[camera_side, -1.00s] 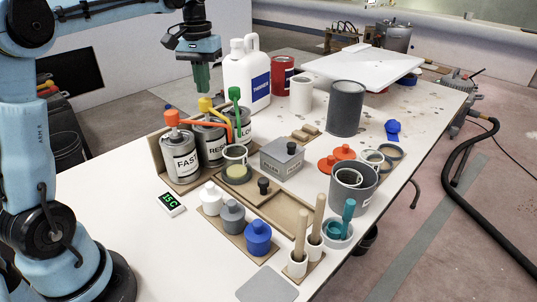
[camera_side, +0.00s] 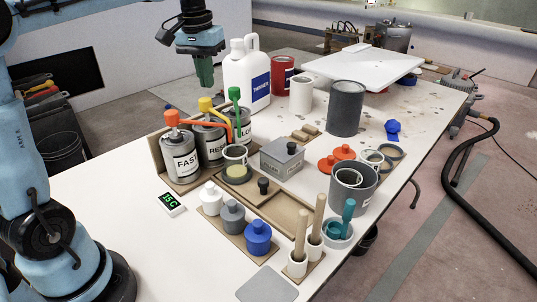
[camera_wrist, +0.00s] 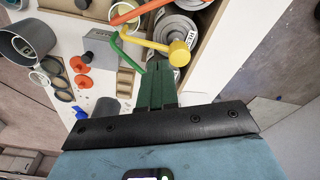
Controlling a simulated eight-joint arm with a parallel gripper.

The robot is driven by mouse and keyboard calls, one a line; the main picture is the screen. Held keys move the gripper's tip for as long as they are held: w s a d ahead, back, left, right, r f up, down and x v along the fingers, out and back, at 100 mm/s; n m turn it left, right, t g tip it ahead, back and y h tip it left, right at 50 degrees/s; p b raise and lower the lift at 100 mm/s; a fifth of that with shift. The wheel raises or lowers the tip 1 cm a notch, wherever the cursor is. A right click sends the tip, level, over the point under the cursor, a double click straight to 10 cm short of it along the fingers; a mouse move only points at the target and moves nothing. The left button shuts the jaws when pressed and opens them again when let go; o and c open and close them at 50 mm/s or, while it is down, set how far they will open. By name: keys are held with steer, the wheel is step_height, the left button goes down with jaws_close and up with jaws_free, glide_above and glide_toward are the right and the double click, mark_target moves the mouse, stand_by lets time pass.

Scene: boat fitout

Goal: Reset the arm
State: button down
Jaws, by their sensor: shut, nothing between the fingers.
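My gripper (camera_side: 204,84) hangs in the air over the back left part of the table, with its green fingers pointing down. The fingers are together with nothing between them. It is to the left of the white thinner jug (camera_side: 247,75) and above the cans with the orange, yellow and green pump tops, apart from all of them. In the wrist view my green fingers (camera_wrist: 158,72) show close together, near the yellow pump head (camera_wrist: 179,52) in the picture.
The cans (camera_side: 181,156) stand in a wooden holder. A grey box (camera_side: 282,158), a large dark grey can (camera_side: 345,108), lidded pots (camera_side: 257,238) and brush-like tools stand on the white table (camera_side: 110,185). The table's left front area is mostly clear.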

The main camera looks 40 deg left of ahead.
steer(key=s+d+f+m+t, duration=0.5)
steer(key=s+d+f, duration=0.5)
steer(key=d, duration=0.3)
steer(key=shift+s+d+f+t, duration=0.2)
steer(key=shift+s+d+t, duration=0.1)
steer(key=shift+t, duration=0.2)
